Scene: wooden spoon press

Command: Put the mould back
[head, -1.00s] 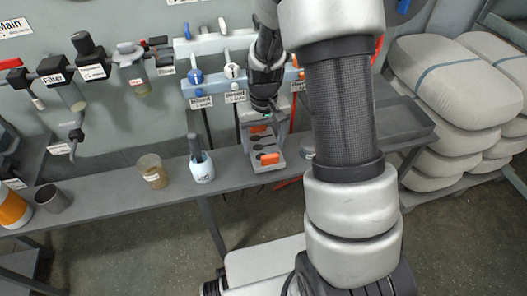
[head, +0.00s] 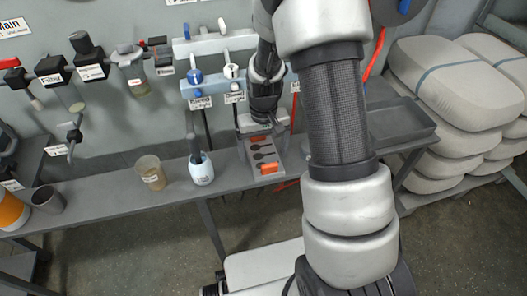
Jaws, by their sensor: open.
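The mould (head: 263,152) is a grey plate with dark spoon-shaped hollows and an orange handle (head: 269,169) at its front end. It lies on the bench at the foot of the wall-mounted press, with its back end near a grey block (head: 249,123). My gripper (head: 272,122) is open and points down just above the back of the mould, beside that block. Its fingertips are small and dark here, and I cannot tell whether they touch anything.
A white bottle (head: 201,170) with a dark top and a jar (head: 151,172) of brown contents stand left of the mould. A dark cup (head: 47,199) is farther left. A grey tray (head: 400,122) lies to the right. Valves with labels (head: 234,97) hang on the wall above.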

